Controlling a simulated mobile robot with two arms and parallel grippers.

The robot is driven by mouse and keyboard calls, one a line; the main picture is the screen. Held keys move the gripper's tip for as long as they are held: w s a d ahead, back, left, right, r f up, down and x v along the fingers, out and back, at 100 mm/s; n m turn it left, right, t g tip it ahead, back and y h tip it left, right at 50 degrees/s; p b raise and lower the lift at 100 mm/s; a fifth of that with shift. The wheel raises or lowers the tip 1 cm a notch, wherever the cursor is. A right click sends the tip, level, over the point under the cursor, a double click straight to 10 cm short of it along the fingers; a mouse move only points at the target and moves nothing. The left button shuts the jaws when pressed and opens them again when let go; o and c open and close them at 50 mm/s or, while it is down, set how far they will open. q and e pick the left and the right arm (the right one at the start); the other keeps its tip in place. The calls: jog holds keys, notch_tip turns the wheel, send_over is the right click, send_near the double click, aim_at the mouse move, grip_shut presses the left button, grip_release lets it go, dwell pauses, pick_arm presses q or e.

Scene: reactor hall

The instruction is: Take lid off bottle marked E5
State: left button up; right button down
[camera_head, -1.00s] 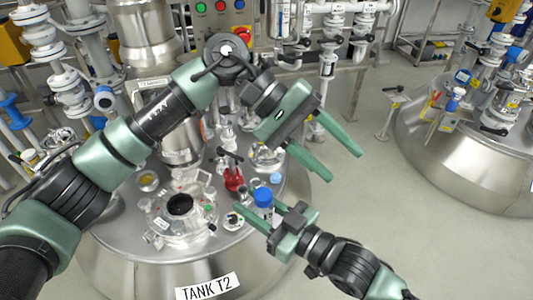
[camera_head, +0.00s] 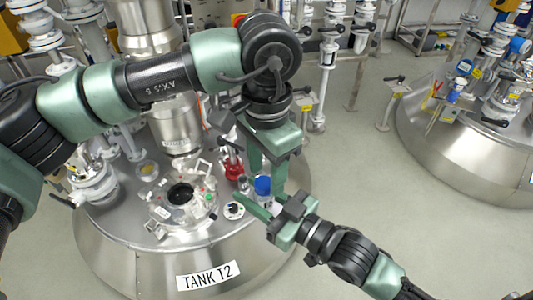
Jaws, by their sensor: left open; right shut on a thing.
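A bottle with a blue lid (camera_head: 263,186) stands upright near the front right rim of the tank top. Its marking is not readable from here. My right gripper (camera_head: 261,205) reaches in from the lower right and is shut on the bottle's body, which its fingers partly hide. My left gripper (camera_head: 267,174) points down above the bottle, open, with its fingers close to the blue lid. One finger is behind or beside the lid; whether it touches cannot be told.
The TANK T2 top (camera_head: 130,225) carries a round open port (camera_head: 180,194), a red valve (camera_head: 232,165) and small glassware close left of the bottle. A second tank (camera_head: 430,140) stands at right.

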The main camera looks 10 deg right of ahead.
pick_arm(q)
jog(key=shift+f, duration=0.7)
